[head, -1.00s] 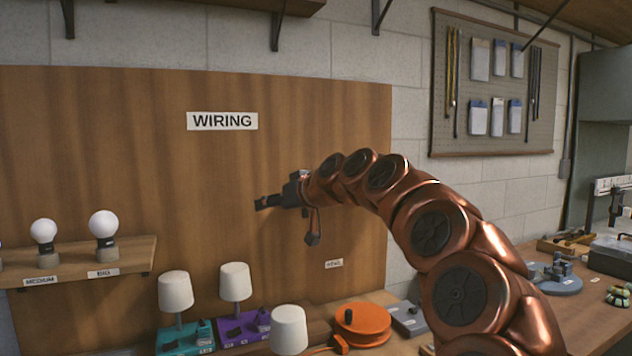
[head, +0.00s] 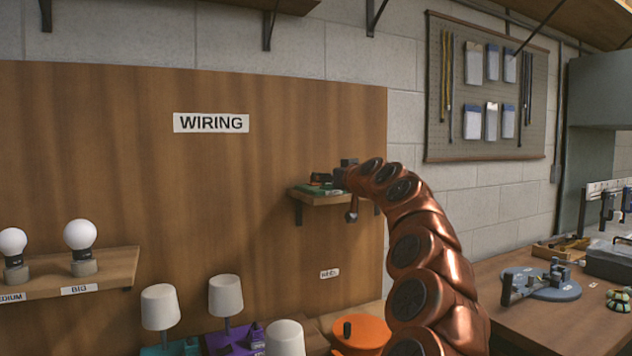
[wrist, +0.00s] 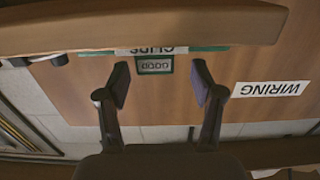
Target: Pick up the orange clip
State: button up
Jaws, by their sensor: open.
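I cannot make out the orange clip in either view. In the head view a small wall shelf (head: 306,198) holds low green and dark items (head: 318,189), too small to tell apart. My gripper (head: 340,176) is close to this shelf, partly overlapping it. In the wrist view, which is upside down, my gripper (wrist: 160,82) is open with nothing between its fingers. Beyond the fingers are a green-edged CLIPS label (wrist: 150,50) and a small green-framed sign (wrist: 155,66). A wooden shelf edge (wrist: 150,25) spans the top and may hide things on it.
Lamps with white shades (head: 226,294) and an orange round base (head: 362,331) stand on the bench below. A bulb shelf (head: 110,272) is at the left. A blue-grey round fixture (head: 545,284) is on the right bench. The wooden panel (head: 220,200) ahead is flat.

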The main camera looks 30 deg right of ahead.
jog(key=shift+w+d+f+p, duration=0.15)
jog(key=shift+w+p, duration=0.4)
jog(key=shift+w, duration=0.95)
jog(key=shift+w+d+p, duration=0.2)
jog(key=shift+w+p, duration=0.25)
jog(key=shift+w, duration=0.2)
jog(key=shift+w+d+p, duration=0.2)
jog(key=shift+w+p, duration=0.2)
jog(key=shift+w, duration=0.25)
jog(key=shift+w+f+p, duration=0.1)
jog(key=shift+w+p, duration=0.25)
jog(key=shift+w, duration=0.3)
jog(key=c, duration=0.9)
